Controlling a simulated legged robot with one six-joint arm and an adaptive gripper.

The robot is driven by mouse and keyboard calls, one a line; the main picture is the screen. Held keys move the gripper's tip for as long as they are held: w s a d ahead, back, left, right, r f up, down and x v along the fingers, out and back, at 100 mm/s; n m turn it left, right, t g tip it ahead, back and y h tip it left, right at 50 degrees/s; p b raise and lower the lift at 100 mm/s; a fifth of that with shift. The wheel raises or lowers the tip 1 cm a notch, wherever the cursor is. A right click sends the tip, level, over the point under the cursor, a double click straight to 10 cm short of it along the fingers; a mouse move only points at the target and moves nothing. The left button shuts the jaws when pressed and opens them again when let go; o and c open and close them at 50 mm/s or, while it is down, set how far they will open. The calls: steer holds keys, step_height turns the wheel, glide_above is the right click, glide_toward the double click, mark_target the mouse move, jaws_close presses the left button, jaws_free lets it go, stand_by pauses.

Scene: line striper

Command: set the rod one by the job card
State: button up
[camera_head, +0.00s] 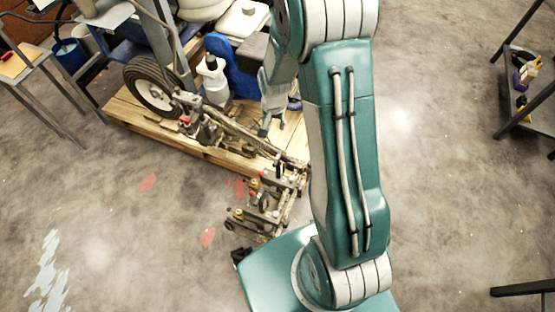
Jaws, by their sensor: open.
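The line striper stands on a wooden pallet (120,112), with a black-tyred wheel (152,88) at its left. Its metal bar linkage (235,132) runs down to the right and ends in a dull brass-coloured clamp assembly (265,205) with several small knobs, out over the floor. I cannot tell which part is rod one, and I see no readable job card. My gripper (273,127) points down above the linkage, near the pallet's right part. It is open, with nothing seen between its fingers. My arm hides the area to its right.
A white bottle (213,80) and a blue part (232,72) stand behind the linkage. A small table (22,62) is at the far left, with a blue bucket (70,53) near it. A dark shelf (528,112) is at the right. The floor (440,170) between is clear.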

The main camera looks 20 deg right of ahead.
steer(key=m+g, duration=0.1)
steer(key=m, duration=0.1)
glide_above(278, 157)
step_height(278, 157, down, 12)
steer(key=shift+r, duration=0.1)
step_height(278, 157, down, 11)
steer(key=shift+r, duration=0.2)
jaws_close()
steer(key=shift+f, duration=0.1)
